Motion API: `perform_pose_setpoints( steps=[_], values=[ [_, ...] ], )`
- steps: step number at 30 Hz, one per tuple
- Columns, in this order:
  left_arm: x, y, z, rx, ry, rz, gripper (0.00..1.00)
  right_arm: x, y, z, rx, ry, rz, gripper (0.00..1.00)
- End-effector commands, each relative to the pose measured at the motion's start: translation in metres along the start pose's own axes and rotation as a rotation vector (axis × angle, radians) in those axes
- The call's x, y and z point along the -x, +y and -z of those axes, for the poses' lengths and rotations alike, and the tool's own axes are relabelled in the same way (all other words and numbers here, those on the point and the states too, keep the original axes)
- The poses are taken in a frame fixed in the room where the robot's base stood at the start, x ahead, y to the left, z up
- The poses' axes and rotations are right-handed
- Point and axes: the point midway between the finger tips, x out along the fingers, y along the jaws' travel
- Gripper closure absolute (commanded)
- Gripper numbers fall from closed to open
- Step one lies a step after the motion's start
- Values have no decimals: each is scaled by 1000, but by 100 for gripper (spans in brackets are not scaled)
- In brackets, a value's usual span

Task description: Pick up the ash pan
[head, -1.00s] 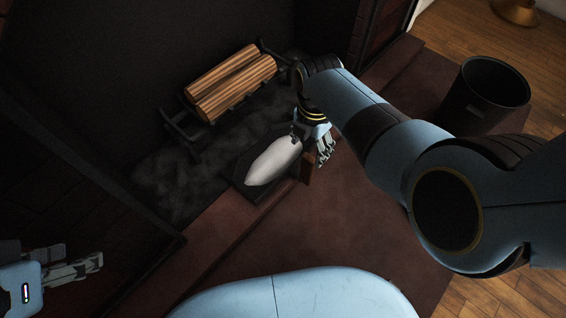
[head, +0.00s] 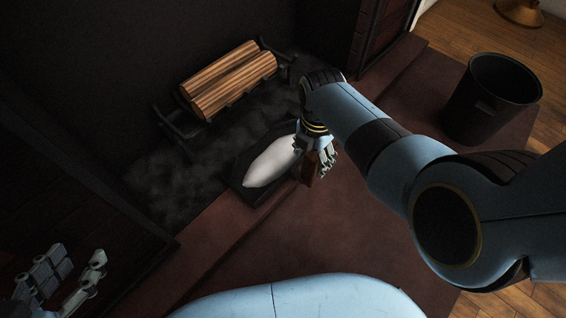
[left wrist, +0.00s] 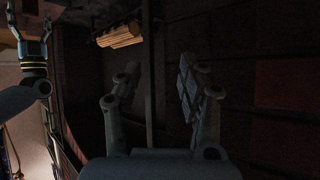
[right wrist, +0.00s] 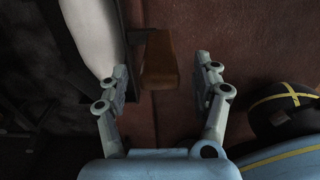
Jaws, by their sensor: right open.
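The ash pan is a dark tray (head: 244,187) with a pale mound of ash (head: 270,162) in it and a brown wooden handle (head: 309,170). It sits at the hearth's front edge. My right gripper (head: 326,161) is at the handle end, hiding part of the pan. In the right wrist view my right gripper (right wrist: 165,80) is open, with the handle (right wrist: 158,60) lying between the lines of its fingers; contact cannot be told. The ash (right wrist: 93,32) is to the left. My left gripper (head: 75,275) is open and empty, far from the pan; it also shows in the left wrist view (left wrist: 160,72).
Split logs (head: 229,83) lie on a black grate behind the pan, also in the left wrist view (left wrist: 119,34). A black bin (head: 490,98) stands at the right. Dark fireplace side walls stand left and right.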

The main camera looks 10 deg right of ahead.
Motion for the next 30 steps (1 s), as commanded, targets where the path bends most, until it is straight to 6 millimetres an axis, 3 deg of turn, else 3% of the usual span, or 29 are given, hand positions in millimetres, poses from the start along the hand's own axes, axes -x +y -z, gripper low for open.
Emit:
perform_pose_setpoints(
  steps=[5, 16, 30],
  values=[
    [-1, 2, 9, -8, 130, -1, 60, -14, -1, 1, 0, 1, 1, 35],
    [1, 3, 17, -12, 183, -2, 60, -15, 0, 0, 0, -1, -1, 35],
    [2, 3, 19, -12, 182, -3, 60, -15, 0, 0, 0, 0, 0, 96]
  ],
)
